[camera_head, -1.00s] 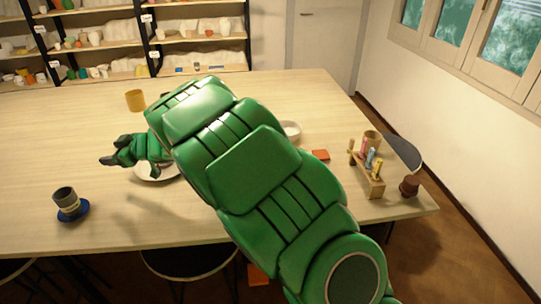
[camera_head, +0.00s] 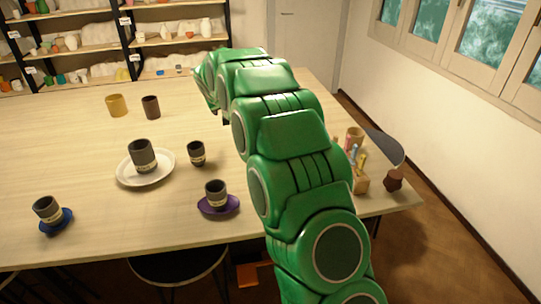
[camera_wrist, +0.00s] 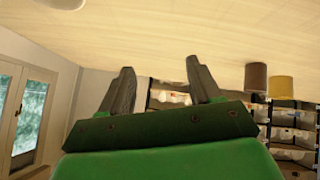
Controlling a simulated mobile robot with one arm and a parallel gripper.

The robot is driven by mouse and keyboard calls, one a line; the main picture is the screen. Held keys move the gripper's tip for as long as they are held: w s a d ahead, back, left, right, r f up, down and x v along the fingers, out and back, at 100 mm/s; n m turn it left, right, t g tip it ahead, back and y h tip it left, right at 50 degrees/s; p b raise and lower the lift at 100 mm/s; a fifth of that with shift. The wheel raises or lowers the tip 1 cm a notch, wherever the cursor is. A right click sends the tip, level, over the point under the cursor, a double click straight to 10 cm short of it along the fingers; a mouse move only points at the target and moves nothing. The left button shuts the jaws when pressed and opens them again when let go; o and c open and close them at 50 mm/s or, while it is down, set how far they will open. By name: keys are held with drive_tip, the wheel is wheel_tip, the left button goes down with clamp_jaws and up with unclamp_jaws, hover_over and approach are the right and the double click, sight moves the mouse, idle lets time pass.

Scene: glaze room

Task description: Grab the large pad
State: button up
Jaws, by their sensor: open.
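My gripper shows in the wrist view (camera_wrist: 160,65), its two dark fingers spread apart with nothing between them. In the head view my green arm hides the gripper. I cannot pick out a large pad for certain. A flat orange piece (camera_head: 255,272) shows low down, below the table's front edge beside a stool. A small flat orange piece seen earlier on the table is now hidden behind my arm.
The table (camera_head: 80,140) bears a dark cup (camera_head: 142,152) on a white plate (camera_head: 125,182), cups on purple (camera_head: 228,208) and blue saucers (camera_head: 62,226), a small dark cup (camera_head: 196,153), yellow (camera_head: 117,106) and brown cups (camera_head: 151,106). A wooden tool holder (camera_head: 361,183) stands right.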

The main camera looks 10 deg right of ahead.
drive_tip(key=s+d+f+m+g, duration=0.1)
drive_tip(key=s+d+g, duration=0.2)
drive_tip(key=s+d, duration=0.1)
drive_tip(key=s+d+f+m+g, duration=0.1)
drive_tip(key=s+d+f+g, duration=0.1)
drive_tip(key=s+d+g, duration=0.1)
drive_tip(key=s+d+f+m+g+y, duration=0.1)
drive_tip(key=s+d+g, duration=0.1)
drive_tip(key=s+d, duration=0.3)
drive_tip(key=shift+s+d+f+g, duration=0.2)
drive_tip(key=shift+d, duration=0.35)
drive_tip(key=shift+s+d+f+g, duration=0.2)
drive_tip(key=shift+d, duration=0.3)
wheel_tip(320, 180, down, 2)
drive_tip(key=shift+s+f, duration=0.1)
drive_tip(key=shift+d+f, duration=0.1)
drive_tip(key=shift+f, duration=2.75)
drive_tip(key=shift+c, duration=0.2)
drive_tip(key=c, duration=1.1)
